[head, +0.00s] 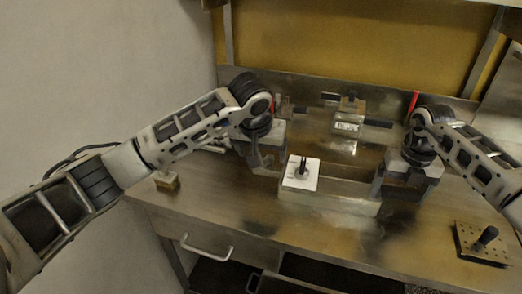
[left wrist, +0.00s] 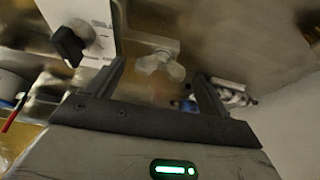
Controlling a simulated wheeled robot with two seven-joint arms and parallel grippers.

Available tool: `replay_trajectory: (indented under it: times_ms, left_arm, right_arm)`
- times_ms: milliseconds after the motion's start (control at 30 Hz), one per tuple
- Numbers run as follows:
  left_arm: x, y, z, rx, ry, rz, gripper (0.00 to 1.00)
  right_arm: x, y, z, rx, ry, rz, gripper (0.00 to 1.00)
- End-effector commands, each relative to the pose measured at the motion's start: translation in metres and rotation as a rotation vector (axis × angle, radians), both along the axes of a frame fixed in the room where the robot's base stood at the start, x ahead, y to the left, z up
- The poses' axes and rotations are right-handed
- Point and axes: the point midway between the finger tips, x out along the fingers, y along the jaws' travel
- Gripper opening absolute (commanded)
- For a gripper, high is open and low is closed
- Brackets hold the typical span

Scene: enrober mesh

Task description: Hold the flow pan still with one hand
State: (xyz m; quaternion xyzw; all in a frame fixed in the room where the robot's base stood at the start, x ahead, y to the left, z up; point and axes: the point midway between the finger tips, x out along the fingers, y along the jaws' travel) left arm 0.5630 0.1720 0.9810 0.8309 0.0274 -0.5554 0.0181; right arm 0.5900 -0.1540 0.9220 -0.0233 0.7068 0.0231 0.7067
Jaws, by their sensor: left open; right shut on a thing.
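The flow pan looks to be the long metal box (head: 345,205) at the middle of the bench. A white plate (head: 301,183) with a black knob (head: 302,167) covers its left part. My right gripper (head: 377,187) is at the pan's right end, shut; its contact is small and partly hidden by the hand. My left gripper (head: 262,162) is left of the pan, open and apart from it. In the left wrist view, my open fingers (left wrist: 158,88) have a pale, lobed fitting (left wrist: 160,60) beyond and between them. The plate's knob (left wrist: 70,42) shows at upper left.
A clear box with a label (head: 347,124) stands behind the pan. A perforated block with a black knob (head: 482,245) lies at the right front. A small wooden block (head: 166,181) is at the left edge. A red item (head: 413,101) stands at the back right. The front bench strip is clear.

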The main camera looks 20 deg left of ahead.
Motion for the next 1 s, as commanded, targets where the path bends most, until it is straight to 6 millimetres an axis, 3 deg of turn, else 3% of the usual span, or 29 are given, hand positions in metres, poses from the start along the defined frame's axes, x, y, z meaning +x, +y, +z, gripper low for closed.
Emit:
replay_trajectory:
  times_ms: [67, 200, 633, 1000]
  left_arm:
    - [-0.0002, -0.0002, 0.0001, 0.000, 0.000, 0.000, 0.74]
    - [-0.0002, -0.0003, 0.0002, 0.000, 0.000, 0.000, 0.35]
    - [0.0000, 0.0004, 0.0005, -0.001, 0.000, -0.063, 0.35]
    - [-0.0001, 0.0023, 0.0004, -0.003, 0.001, -0.344, 0.35]
  right_arm:
    - [0.0002, 0.0007, 0.0007, 0.002, -0.001, 0.001, 0.53]
    - [0.0003, 0.0007, 0.0007, 0.002, -0.001, 0.001, 0.53]
    - [0.0003, 0.0005, 0.0008, 0.001, -0.001, 0.001, 0.53]
    - [0.0004, 0.0004, 0.0008, 0.001, -0.002, 0.001, 0.53]
